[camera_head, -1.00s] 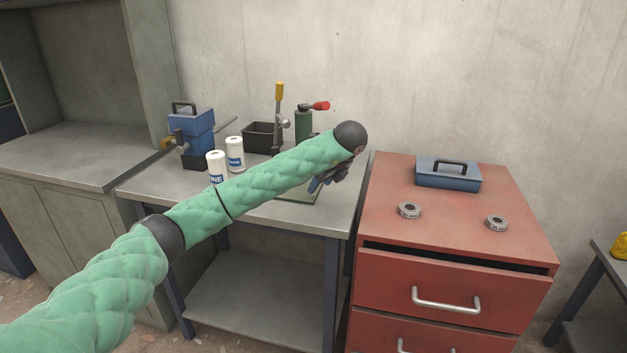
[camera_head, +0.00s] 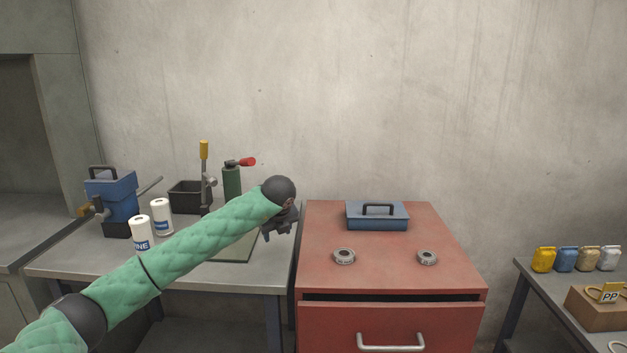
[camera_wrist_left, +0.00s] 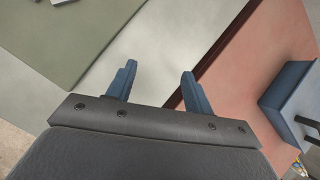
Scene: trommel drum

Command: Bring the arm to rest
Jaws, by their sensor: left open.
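My left arm, in a green quilted sleeve, reaches in from the lower left of the head view. My left gripper (camera_head: 279,229) is above the right end of the grey workbench (camera_head: 90,268), near the red cabinet, and is partly hidden behind the wrist joint. In the left wrist view, the two blue fingers of the gripper (camera_wrist_left: 158,88) stand apart with nothing between them. Below them are the bench top and the edge of the red cabinet (camera_wrist_left: 250,68). My right gripper is not in view.
The red cabinet (camera_head: 385,270) carries a blue box (camera_head: 377,216) and two grey rings (camera_head: 344,257). Two white bottles (camera_head: 141,234), a blue device (camera_head: 112,200) and a lever press (camera_head: 205,180) stand on the bench. A table with colored bags (camera_head: 566,259) is at right.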

